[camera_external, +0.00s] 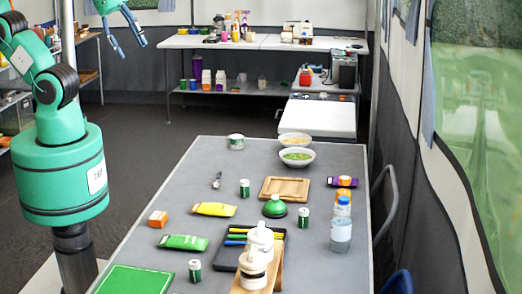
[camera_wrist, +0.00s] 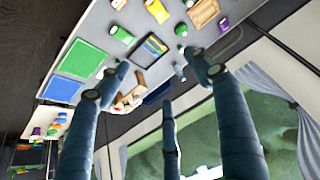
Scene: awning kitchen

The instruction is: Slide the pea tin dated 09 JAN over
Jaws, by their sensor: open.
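Several small tins with green and white labels stand upright on the grey table: one near the middle (camera_external: 244,187), one right of the green-domed object (camera_external: 303,218), and one at the front (camera_external: 195,270). The dates are too small to read, so I cannot tell which is 09 JAN. My gripper (camera_external: 132,51) is open and empty, raised at the upper left, away from the tins. Its spread fingers fill the lower wrist view (camera_wrist: 158,75), with the table tilted beyond.
The table (camera_external: 185,165) also holds a black tray of pens (camera_external: 232,251), a wooden board (camera_external: 285,188), two bowls (camera_external: 297,157), yellow (camera_external: 214,209) and green packets (camera_external: 183,243), bottles (camera_external: 341,232) and white containers on a wooden stand. The back left is fairly clear.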

